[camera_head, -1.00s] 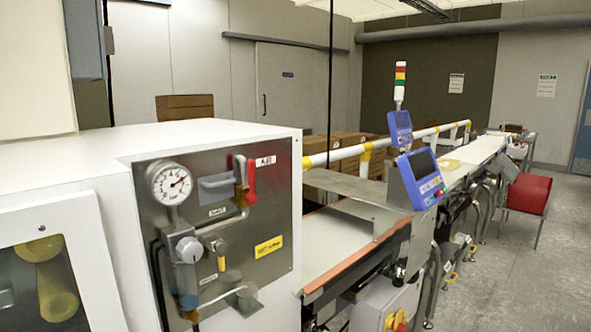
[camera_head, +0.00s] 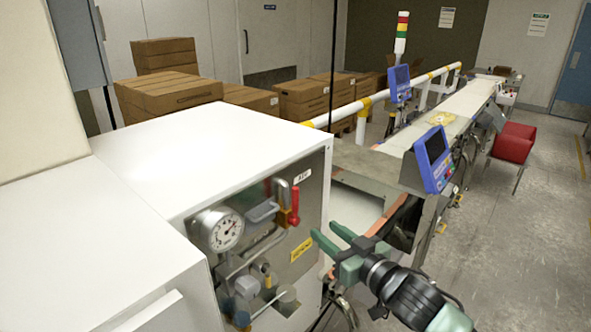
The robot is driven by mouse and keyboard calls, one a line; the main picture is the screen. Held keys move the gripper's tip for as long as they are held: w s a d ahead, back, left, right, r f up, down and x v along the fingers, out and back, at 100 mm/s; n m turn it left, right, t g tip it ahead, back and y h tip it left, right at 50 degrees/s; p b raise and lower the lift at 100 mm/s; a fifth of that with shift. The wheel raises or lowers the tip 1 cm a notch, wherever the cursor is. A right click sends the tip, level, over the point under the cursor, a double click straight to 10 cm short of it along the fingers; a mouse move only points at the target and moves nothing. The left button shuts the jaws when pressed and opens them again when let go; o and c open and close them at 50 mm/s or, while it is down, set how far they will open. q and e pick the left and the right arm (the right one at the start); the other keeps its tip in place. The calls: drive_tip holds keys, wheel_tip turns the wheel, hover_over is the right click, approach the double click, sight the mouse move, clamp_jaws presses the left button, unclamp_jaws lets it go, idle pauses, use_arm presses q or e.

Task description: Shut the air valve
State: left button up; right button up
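The air valve's red lever handle (camera_head: 294,203) stands about upright on the steel panel (camera_head: 312,215) at the front of the white cabinet, below a small white label. Grey pipework joins it on the left. My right gripper (camera_head: 325,229) comes in from the lower right with its two green fingers pointing up and left toward the panel. The fingers are apart with nothing between them. In the picture the fingertips are a little right of and below the red handle, not touching it as far as I can see. My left gripper is not in view.
A round pressure gauge (camera_head: 222,231) and a grey regulator knob (camera_head: 247,286) sit left of the valve. A yellow label (camera_head: 301,249) is below it. The conveyor belt (camera_head: 458,122) with a blue display (camera_head: 433,160) runs back to the right. Cardboard boxes (camera_head: 168,93) stand behind the cabinet.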

drive_tip(key=n+y+p, duration=0.1)
drive_tip(key=y, duration=0.1)
approach(298, 198)
drive_tip(key=x, duration=0.3)
drive_tip(key=p+x, duration=0.3)
drive_tip(key=x, duration=0.4)
drive_tip(key=shift+w+a+r, duration=0.1)
drive_tip(key=shift+w+r, duration=0.05)
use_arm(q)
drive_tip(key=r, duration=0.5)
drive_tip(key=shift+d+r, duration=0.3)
use_arm(e)
drive_tip(key=shift+w+a, duration=0.15)
drive_tip(key=shift+w, duration=0.1)
clamp_jaws()
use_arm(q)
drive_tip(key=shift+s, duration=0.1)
